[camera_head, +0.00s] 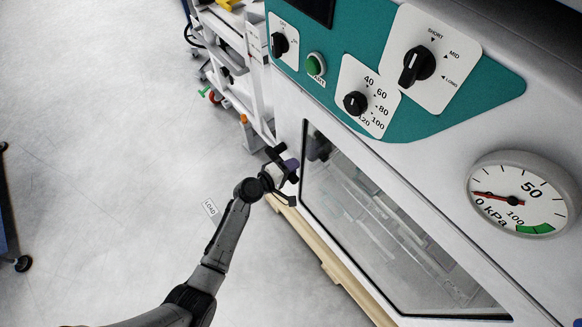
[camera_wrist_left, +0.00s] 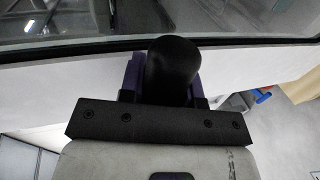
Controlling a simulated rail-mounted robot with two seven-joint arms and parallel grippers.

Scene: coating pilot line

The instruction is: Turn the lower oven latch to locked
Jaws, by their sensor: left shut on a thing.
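The oven has a glass door (camera_head: 385,235) in its white front, and the door looks closed. My left gripper (camera_head: 284,170) is at the upper left edge of the door frame. It is shut on a black, rounded latch handle (camera_wrist_left: 172,70), which stands out between the fingers in the left wrist view. Purple parts (camera_head: 292,165) show beside the handle in both views. The gripper hides much of the latch, and I cannot read its angle or any lock mark. My right gripper is not in view.
Above the door is a teal panel with black knobs (camera_head: 418,66) and a green button (camera_head: 315,65). A pressure gauge (camera_head: 520,195) sits at the right. A white cart (camera_head: 228,50) stands behind the oven's left side. The floor (camera_head: 100,150) at left is mostly clear.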

